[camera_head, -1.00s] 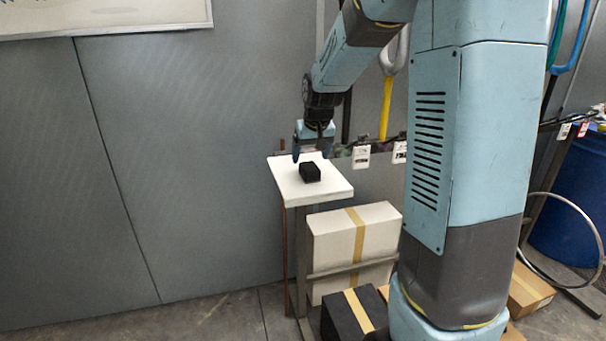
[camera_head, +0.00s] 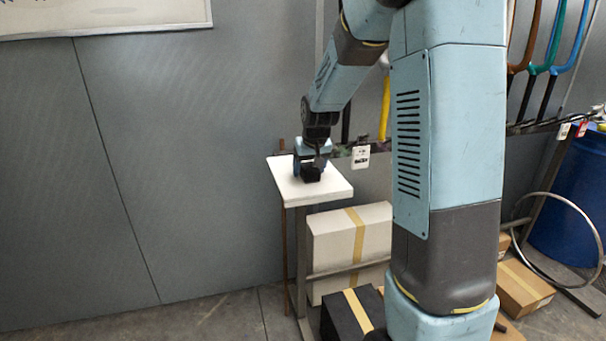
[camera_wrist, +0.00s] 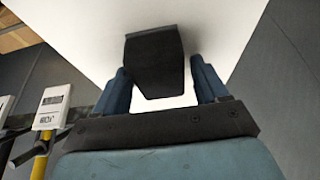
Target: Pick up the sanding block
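The sanding block is a small black block (camera_head: 311,174) on a white tabletop (camera_head: 334,191) in the head view. My gripper (camera_head: 310,168) is low over the tabletop, at the block. In the wrist view the block (camera_wrist: 154,62) lies ahead of and partly between the two blue fingers of my gripper (camera_wrist: 163,84). A gap shows between the block and the right finger. The left finger is very close to the block, and I cannot tell whether it touches. The fingers are apart. The block's underside is hidden.
Under the small table stand a white taped box (camera_head: 350,250) and a black taped box (camera_head: 355,315). A grey wall (camera_head: 190,170) is behind. Tools with tags (camera_head: 361,157) hang behind to the right of the tabletop. A blue barrel (camera_head: 572,210) stands far right.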

